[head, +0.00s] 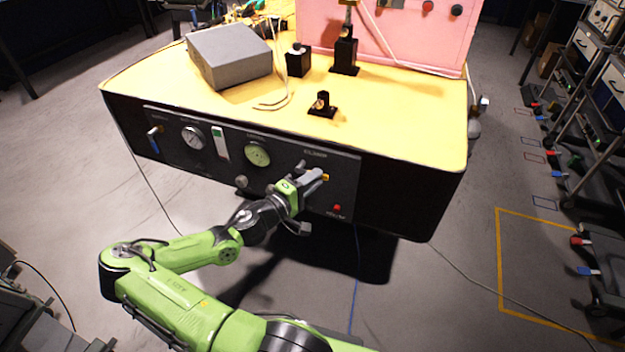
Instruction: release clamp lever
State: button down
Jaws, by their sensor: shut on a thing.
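My gripper (318,178) is at the black front panel of the bench, just below the "CLAMP" lettering. It is shut on the clamp lever (326,178), of which only a small yellow-orange bit shows at the fingertips. The rest of the lever is hidden by the fingers. A grey clamp part (301,164) shows just above the gripper. My green arm reaches in from the lower left.
The panel also carries a dial gauge (193,138), a round green gauge (257,154), a blue-handled lever (153,131) and a red button (337,208). A grey box (228,55) and black fixtures (322,105) stand on the yellow top.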

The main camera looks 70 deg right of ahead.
jog(key=c, duration=1)
grip_release()
jog(key=shift+c, duration=0.2)
jog(key=p+v, duration=0.2)
jog(key=v, duration=1.3)
jog(key=shift+a, duration=0.4)
jog(key=shift+w+f, duration=0.1)
jog(key=shift+w, duration=0.05)
